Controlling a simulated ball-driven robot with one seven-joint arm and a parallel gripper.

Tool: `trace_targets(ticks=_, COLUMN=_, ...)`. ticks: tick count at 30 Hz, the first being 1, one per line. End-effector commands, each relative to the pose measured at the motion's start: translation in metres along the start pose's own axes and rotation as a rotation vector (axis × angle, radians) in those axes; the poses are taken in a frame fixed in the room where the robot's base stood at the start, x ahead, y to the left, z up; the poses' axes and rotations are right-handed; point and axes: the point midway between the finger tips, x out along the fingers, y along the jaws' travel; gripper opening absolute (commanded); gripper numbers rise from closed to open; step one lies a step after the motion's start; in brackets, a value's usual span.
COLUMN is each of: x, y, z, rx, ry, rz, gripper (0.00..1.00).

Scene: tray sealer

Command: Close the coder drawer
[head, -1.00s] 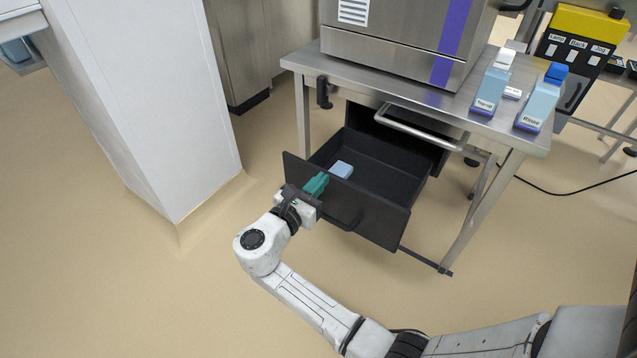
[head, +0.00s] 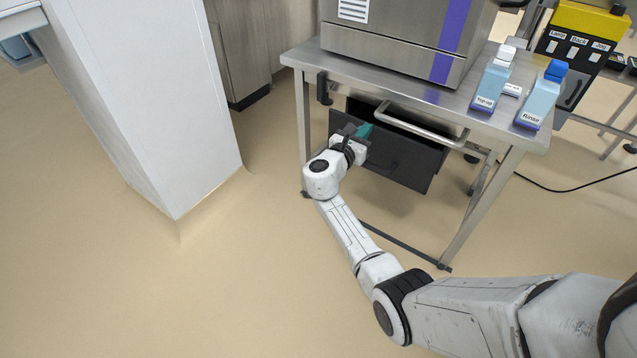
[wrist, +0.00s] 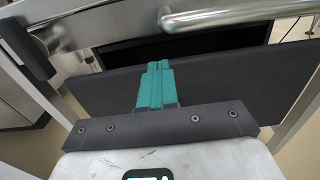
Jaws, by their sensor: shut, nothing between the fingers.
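The coder drawer (head: 408,163) is a black drawer under the steel table, and its front now sits close beneath the tabletop. Its inside is hidden in the head view. My gripper (head: 363,131) is at the upper left part of the drawer front. In the wrist view, my gripper's teal fingers (wrist: 155,75) are together and empty, over the top of the black drawer front (wrist: 225,80). I cannot tell whether they touch it. A dark gap shows behind the front's top edge in the wrist view.
The steel table (head: 400,87) carries a large steel machine (head: 390,60) and bottles labelled Top-up (head: 490,85) and Rinse (head: 538,98). A curved steel rail (head: 420,128) juts out above the drawer. A white column (head: 145,100) stands at left. Floor in front is clear.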

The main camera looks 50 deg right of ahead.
Motion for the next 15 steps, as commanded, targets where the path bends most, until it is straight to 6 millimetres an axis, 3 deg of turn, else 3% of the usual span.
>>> trace_targets(ticks=1, x=0.015, y=-0.001, z=-0.004, rx=0.002, ry=-0.001, rz=-0.005, gripper=0.0)
trace_targets(ticks=6, x=0.051, y=-0.001, z=-0.004, rx=0.001, ry=-0.001, rz=-0.004, gripper=0.0)
trace_targets(ticks=15, x=0.088, y=0.0, z=-0.002, rx=-0.001, ry=0.001, rz=-0.001, gripper=0.0)
